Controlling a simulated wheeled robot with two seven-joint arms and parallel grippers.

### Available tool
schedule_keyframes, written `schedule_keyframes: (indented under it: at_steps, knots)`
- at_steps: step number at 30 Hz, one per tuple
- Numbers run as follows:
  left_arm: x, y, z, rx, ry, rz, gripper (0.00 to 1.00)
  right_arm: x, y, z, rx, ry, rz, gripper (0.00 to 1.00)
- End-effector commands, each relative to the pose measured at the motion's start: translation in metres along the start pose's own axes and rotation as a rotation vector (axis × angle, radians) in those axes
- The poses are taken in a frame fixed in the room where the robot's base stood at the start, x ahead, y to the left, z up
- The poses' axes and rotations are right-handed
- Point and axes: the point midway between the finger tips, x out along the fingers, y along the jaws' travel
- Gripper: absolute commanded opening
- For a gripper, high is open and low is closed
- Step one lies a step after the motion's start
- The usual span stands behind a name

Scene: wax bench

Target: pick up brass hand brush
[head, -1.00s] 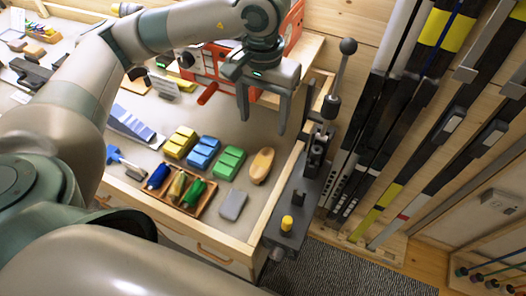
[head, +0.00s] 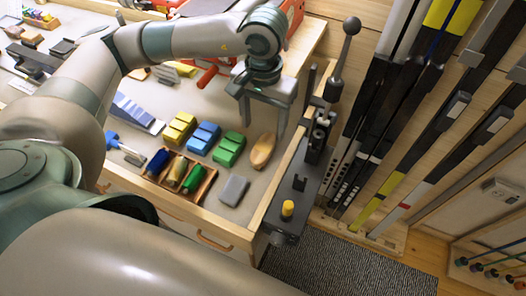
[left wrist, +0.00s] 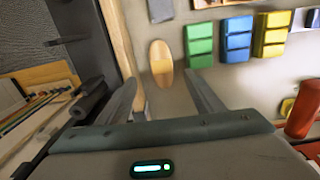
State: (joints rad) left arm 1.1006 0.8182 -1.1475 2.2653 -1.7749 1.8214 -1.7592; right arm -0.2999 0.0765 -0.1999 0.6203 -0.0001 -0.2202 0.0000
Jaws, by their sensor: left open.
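The hand brush, an oval tan wooden piece (head: 263,151), lies on the bench top near its right edge. Its bristles are not visible, so I cannot tell that they are brass. It also shows in the left wrist view (left wrist: 161,62), just beyond the fingertips and between their lines. My left gripper (head: 264,126) is open and empty, pointing down above and just behind the brush. Its two fingers (left wrist: 161,82) also show in the left wrist view. They look apart from the brush. My right gripper is not in view.
Green (head: 229,149), blue (head: 203,138) and yellow (head: 180,128) wax blocks lie left of the brush. A grey block (head: 233,190) and a wooden tray (head: 207,185) of wax pieces lie in front. A dark vise-like fixture (head: 318,135) stands at the right edge.

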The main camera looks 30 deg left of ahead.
Motion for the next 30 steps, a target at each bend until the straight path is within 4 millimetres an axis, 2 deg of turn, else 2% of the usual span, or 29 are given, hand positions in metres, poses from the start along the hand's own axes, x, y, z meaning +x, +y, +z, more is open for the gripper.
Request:
schedule_keyframes:
  at_steps: [1, 7, 23, 30]
  knots:
    - [0.012, 0.000, 0.001, 0.000, -0.003, -0.001, 0.61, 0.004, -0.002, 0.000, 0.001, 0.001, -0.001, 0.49]
    - [0.037, 0.000, 0.000, -0.001, -0.002, 0.000, 0.61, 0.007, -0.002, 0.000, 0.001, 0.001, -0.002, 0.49]
    - [0.044, 0.000, 0.000, 0.000, -0.001, 0.000, 0.61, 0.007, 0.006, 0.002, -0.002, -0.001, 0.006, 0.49]
    - [0.069, -0.003, -0.001, -0.001, -0.003, -0.001, 0.61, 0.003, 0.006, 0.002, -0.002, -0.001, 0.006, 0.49]
